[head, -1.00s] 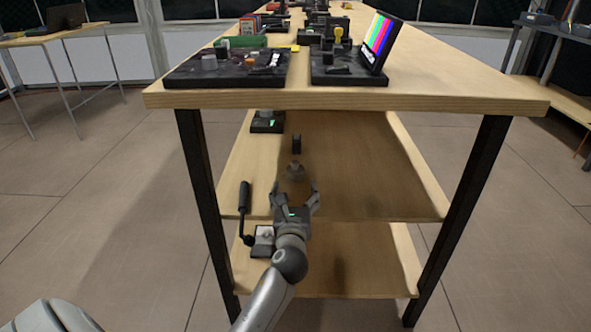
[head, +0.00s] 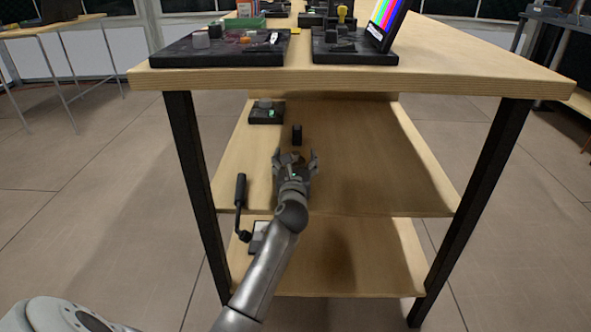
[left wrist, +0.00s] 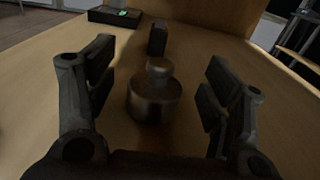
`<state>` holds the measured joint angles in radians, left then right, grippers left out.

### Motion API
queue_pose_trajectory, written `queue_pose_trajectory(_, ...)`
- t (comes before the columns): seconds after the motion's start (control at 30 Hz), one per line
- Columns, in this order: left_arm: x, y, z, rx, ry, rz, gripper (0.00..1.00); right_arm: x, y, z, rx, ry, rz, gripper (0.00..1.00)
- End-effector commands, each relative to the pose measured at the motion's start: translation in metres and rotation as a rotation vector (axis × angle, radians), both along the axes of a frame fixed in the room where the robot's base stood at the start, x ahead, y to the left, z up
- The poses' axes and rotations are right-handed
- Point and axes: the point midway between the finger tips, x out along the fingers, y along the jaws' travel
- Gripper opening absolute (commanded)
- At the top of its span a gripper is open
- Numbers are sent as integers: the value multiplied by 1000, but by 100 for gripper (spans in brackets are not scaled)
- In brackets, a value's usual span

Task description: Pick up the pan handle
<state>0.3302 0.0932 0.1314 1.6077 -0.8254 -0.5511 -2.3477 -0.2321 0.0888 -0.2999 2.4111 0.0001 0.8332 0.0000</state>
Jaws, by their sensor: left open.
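My left gripper (head: 298,158) is open over the middle shelf under the table. In the left wrist view, its fingers stand apart on either side of a grey metal cylinder with a rounded knob on top (left wrist: 154,98), with no visible contact. An upright black piece (left wrist: 157,39) is just behind it; it also shows in the head view (head: 297,134). I cannot tell whether the two are joined. A black grip on a thin bent rod (head: 240,190) stands at the shelf's left edge, away from the gripper. I cannot tell which is the pan handle. My right gripper is not in view.
A black tray with small items (head: 266,113) lies further back left on the middle shelf. The wooden tabletop (head: 330,80) overhangs it, carrying black boards and a colour-bar screen (head: 386,20). Black legs stand at both sides. The shelf's right part is bare.

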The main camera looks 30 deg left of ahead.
Motion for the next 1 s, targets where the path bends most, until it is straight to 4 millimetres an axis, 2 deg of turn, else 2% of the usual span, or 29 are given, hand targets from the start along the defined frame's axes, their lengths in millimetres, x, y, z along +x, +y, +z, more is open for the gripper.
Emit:
queue_pose_trajectory(0.2, 18, 11, -2, 0, 0, 1, 74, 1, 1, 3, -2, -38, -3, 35)
queue_pose_trajectory(0.5, 20, 12, 0, 1, 1, 0, 72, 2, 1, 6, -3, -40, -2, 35)
queue_pose_trajectory(1.0, 20, 12, 0, -1, 1, 0, 8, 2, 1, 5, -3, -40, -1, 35)
